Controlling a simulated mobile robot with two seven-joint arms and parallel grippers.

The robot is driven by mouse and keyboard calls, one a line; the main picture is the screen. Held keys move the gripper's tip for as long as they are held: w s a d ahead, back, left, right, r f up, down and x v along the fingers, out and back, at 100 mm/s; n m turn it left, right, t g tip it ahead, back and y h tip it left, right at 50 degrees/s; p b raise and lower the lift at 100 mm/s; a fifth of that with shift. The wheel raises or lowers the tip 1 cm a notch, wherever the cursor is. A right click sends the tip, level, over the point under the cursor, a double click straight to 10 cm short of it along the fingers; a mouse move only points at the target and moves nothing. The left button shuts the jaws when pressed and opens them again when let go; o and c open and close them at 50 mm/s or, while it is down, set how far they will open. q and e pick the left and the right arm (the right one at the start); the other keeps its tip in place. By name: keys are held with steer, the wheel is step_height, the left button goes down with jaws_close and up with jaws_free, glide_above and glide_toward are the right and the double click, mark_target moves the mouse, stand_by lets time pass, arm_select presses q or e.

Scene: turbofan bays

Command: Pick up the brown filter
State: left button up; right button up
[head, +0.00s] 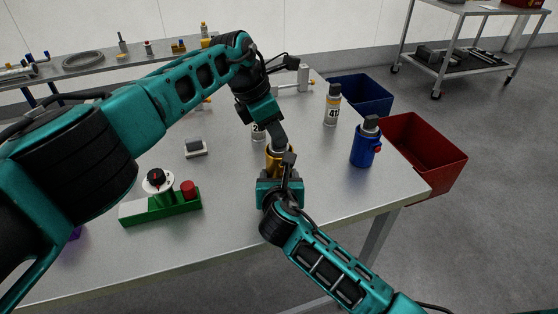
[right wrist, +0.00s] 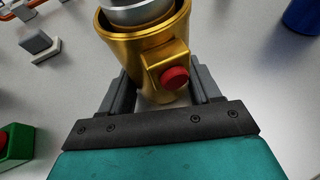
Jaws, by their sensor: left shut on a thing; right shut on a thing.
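A gold-brown canister (head: 273,160), the only thing here close to a brown filter, stands upright near the table's front edge. In the right wrist view the gold canister (right wrist: 145,45) has a red button on its side and a silver cylinder (right wrist: 138,10) in its open top. My right gripper (right wrist: 165,88) is shut on the lower part of the gold canister, a finger on each side. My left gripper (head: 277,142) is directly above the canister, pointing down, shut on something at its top. Its fingers hide most of what it grips.
A green block (head: 162,207) with a dial and red knob stands left. A blue canister (head: 365,147) and a labelled can (head: 332,106) stand right; another can (head: 258,132) is partly hidden behind my left gripper. Red (head: 425,150) and blue (head: 365,92) bins lie beyond the table's right edge.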

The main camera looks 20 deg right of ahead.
arm_select(q)
jaws_close()
step_height(320, 180, up, 12)
steer(key=r, duration=0.1)
steer(key=a+f, duration=0.1)
steer(key=a, duration=1.7)
steer(key=shift+s, duration=0.3)
steer(key=shift+r, duration=0.25)
arm_select(e)
steer(key=o, duration=1.3)
steer(key=shift+c, duration=0.2)
